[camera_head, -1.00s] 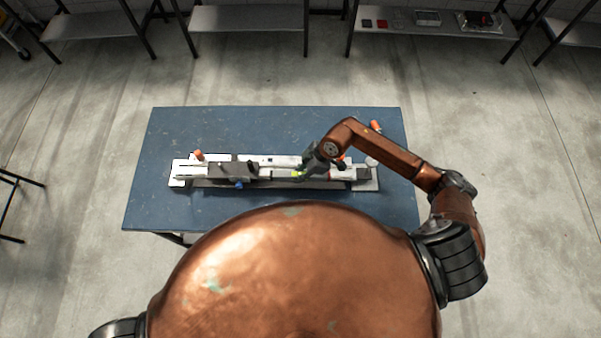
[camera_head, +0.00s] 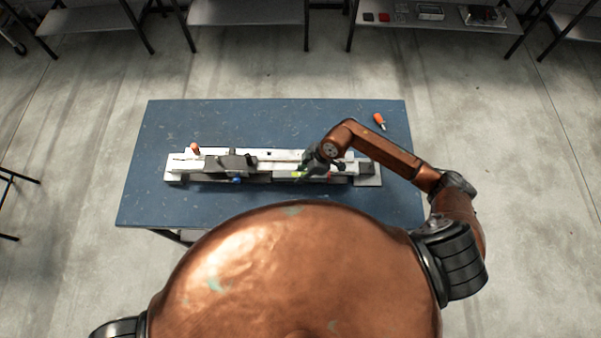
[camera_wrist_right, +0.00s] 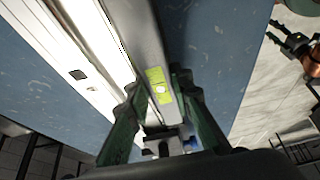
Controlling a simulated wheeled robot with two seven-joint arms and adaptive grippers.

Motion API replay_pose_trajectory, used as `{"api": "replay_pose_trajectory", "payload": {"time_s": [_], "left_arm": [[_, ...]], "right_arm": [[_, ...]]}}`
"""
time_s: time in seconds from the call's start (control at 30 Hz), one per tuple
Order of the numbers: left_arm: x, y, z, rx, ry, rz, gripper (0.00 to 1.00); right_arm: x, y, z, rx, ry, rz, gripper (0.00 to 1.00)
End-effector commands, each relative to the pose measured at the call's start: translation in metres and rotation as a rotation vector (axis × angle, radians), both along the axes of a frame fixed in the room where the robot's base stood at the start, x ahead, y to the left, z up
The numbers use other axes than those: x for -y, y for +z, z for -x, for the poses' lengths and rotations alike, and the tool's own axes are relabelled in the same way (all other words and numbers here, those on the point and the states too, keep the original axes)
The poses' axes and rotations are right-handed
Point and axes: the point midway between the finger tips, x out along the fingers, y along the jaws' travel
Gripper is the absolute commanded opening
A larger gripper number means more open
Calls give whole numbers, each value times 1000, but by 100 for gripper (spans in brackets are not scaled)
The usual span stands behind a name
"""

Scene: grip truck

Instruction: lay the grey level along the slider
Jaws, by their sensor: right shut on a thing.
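The slider (camera_head: 180,163) is a long pale rail assembly lying left to right on the blue table, with a dark carriage (camera_head: 230,163) left of its middle. My right gripper (camera_head: 308,170) is over the near side of the slider, right of its middle. In the right wrist view its green fingers (camera_wrist_right: 160,118) are shut on the grey level (camera_wrist_right: 146,42), a long bar with a yellow-green vial. The level runs beside the white rail (camera_wrist_right: 75,60), roughly parallel. I cannot tell whether it touches the slider. My left gripper (camera_wrist_right: 280,32) shows small at upper right, fingers apart, empty.
An orange-handled tool (camera_head: 379,121) lies at the table's (camera_head: 270,120) back right. An orange knob (camera_head: 195,148) stands up at the slider's left end. Shelves (camera_head: 430,14) stand along the back wall.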

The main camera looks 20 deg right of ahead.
Motion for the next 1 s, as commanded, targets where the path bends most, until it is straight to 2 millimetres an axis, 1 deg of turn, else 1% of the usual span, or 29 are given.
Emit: {"api": "replay_pose_trajectory", "payload": {"time_s": [0.17,0.2,0.47,0.7,0.8,0.87,1.0], "left_arm": [[0,0,0,0,0,0,40],[0,0,0,0,0,0,40],[0,0,0,0,1,0,40],[-1,0,0,1,1,-1,40],[-2,0,1,0,1,-2,40],[-2,0,1,0,1,-2,40],[-1,0,0,0,0,-1,40]], "right_arm": [[0,-1,0,-1,0,0,0],[0,-1,0,-1,0,0,22],[0,-1,1,-1,0,1,40],[1,-1,1,-2,-1,2,41],[2,2,1,-1,-1,2,41],[4,6,1,-1,0,2,41],[13,28,3,2,0,3,41]]}}
